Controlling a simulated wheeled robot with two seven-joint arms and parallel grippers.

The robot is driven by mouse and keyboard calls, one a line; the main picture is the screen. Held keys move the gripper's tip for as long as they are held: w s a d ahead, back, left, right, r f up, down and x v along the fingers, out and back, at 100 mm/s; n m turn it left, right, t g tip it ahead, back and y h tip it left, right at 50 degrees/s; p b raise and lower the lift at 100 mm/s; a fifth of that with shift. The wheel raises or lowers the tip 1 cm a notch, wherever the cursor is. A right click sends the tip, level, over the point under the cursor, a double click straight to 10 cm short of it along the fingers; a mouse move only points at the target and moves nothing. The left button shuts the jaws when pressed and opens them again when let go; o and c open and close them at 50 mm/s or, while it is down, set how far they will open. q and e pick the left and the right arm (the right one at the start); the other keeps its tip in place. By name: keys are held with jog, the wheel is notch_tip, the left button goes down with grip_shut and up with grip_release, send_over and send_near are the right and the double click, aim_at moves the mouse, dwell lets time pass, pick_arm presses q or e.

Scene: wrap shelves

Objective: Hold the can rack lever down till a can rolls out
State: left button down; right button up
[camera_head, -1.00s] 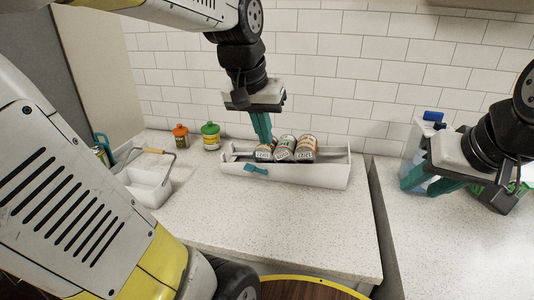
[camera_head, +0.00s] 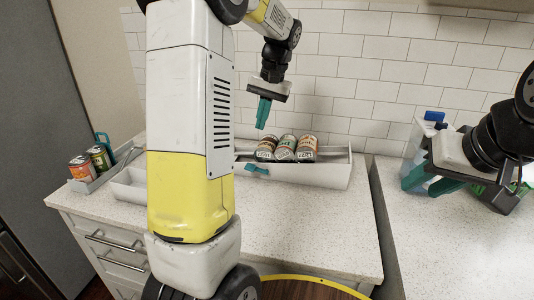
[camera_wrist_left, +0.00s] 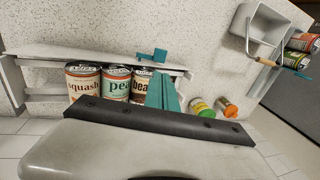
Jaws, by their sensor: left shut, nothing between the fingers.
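The white can rack (camera_head: 325,178) stands on the counter against the tiled wall. Three cans lie side by side in it: a dark bean can (camera_head: 266,149), a peas can (camera_head: 285,149) and a squash can (camera_head: 307,149). The teal lever (camera_head: 257,169) sticks out at the rack's front left; it also shows in the left wrist view (camera_wrist_left: 152,55). My left gripper (camera_head: 262,127) is shut and empty, above the rack's left part and apart from the lever. My right gripper (camera_head: 427,186) is open at the right, away from the rack.
A white basket (camera_wrist_left: 262,25) and a grey tray (camera_head: 90,184) with cans stand left of the rack. Two jars, green (camera_wrist_left: 200,106) and orange (camera_wrist_left: 227,106), show in the wrist view. A blue-capped bottle (camera_head: 433,117) is near my right gripper. The counter before the rack is clear.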

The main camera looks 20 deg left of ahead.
aim_at(247, 165)
pick_arm(q)
jog(key=x, duration=1.4)
jog(key=shift+a+f+h, duration=0.25)
jog(key=shift+a+h, duration=0.1)
jog(key=shift+h, duration=0.25)
jog(key=shift+s+a+f+h, duration=0.1)
jog(key=shift+a+f+h, duration=0.35)
jog(key=shift+h, duration=0.35)
jog(key=shift+a+f, duration=0.2)
jog(key=shift+f, duration=0.15)
dwell(0.8)
